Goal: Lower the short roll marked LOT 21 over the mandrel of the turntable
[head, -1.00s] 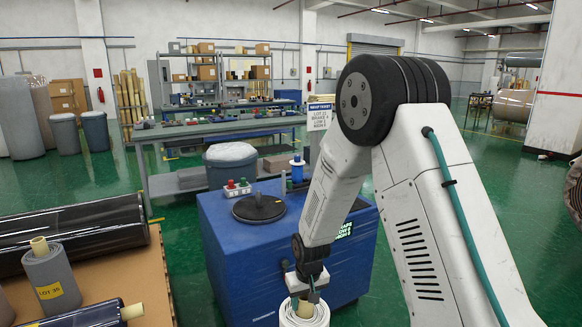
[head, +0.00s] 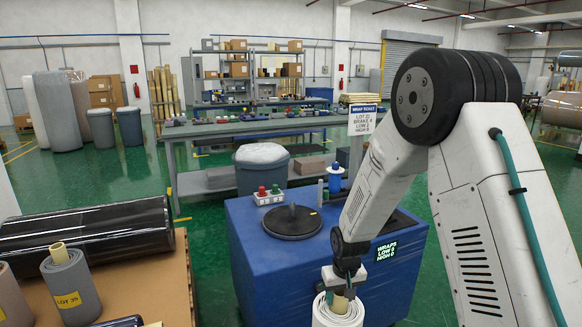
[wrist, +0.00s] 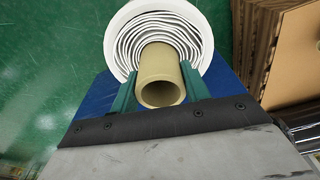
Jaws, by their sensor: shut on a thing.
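My gripper (head: 345,284) is shut on the pale core tube of a white roll (head: 338,312), in front of the blue machine. In the wrist view, the green fingers (wrist: 159,88) press on both sides of the hollow core (wrist: 163,92), with the white wound layers (wrist: 122,40) around it. No lot label shows on this roll; its lower part is cut off in the head view. The turntable (head: 275,228) is a black disc on top of the blue machine, with a small mandrel (head: 291,209) at its middle. The roll is apart from it, nearer and to the right.
The blue machine (head: 262,280) carries a tray of red and green knobs (head: 268,196), a blue spool (head: 335,180) and a lit wraps display (head: 387,250). A ticket sign (head: 362,121) stands behind.

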